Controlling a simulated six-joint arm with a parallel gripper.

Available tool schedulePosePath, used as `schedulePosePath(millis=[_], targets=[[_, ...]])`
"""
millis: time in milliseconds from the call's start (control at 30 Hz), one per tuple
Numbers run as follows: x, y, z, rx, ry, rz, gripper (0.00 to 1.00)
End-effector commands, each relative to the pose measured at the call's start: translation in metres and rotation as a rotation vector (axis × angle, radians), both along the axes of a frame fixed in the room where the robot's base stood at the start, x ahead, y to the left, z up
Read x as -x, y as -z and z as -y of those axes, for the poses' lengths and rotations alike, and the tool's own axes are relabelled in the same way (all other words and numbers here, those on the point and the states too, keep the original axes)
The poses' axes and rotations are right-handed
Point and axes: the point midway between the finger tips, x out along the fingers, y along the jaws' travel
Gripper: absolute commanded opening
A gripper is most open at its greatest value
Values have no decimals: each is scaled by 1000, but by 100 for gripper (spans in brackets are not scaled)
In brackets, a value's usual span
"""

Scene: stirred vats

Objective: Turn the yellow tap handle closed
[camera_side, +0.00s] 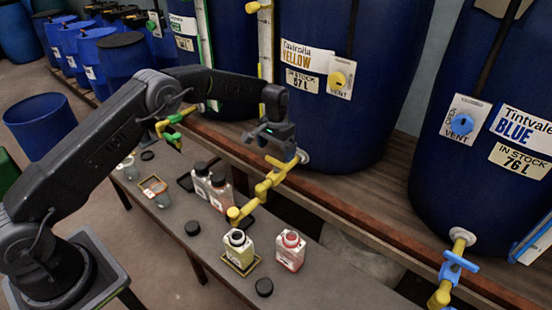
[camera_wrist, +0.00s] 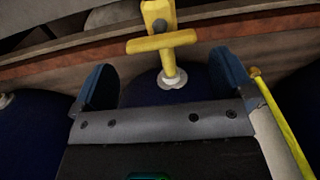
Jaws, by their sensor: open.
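The yellow tap (camera_side: 264,186) juts from the low front of the blue vat labelled YELLOW (camera_side: 325,100), its spout above a bottle with yellow liquid (camera_side: 238,254). In the wrist view, the yellow tap handle (camera_wrist: 162,42) is a bar lying crosswise to the tap's pipe. The pipe meets the vat at a white flange (camera_wrist: 172,79). My gripper (camera_side: 277,143) is just above the tap in the side view and partly hides its vat end. In the wrist view my gripper (camera_wrist: 166,82) has its two blue fingers wide apart, with nothing between them gripped; the handle appears beyond the fingertips.
A bottle with red liquid (camera_side: 290,252) stands right of the yellow one on the grey bench (camera_side: 335,275). Loose black caps (camera_side: 264,287) lie nearby. A blue tap (camera_side: 455,265) on the BLUE vat is at right. A green tap (camera_side: 177,118) is behind my arm.

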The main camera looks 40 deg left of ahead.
Motion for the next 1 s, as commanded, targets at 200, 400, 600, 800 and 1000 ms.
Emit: schedulePosePath(millis=[200, 400, 600, 800, 1000], targets=[[0, -50, 0, 0, 1, 3, 100], [0, -78, 0, 0, 1, 2, 100], [0, -86, 0, 0, 1, 0, 100], [0, -86, 0, 0, 1, 0, 100], [6, -105, 1, -1, 1, 18, 100]])
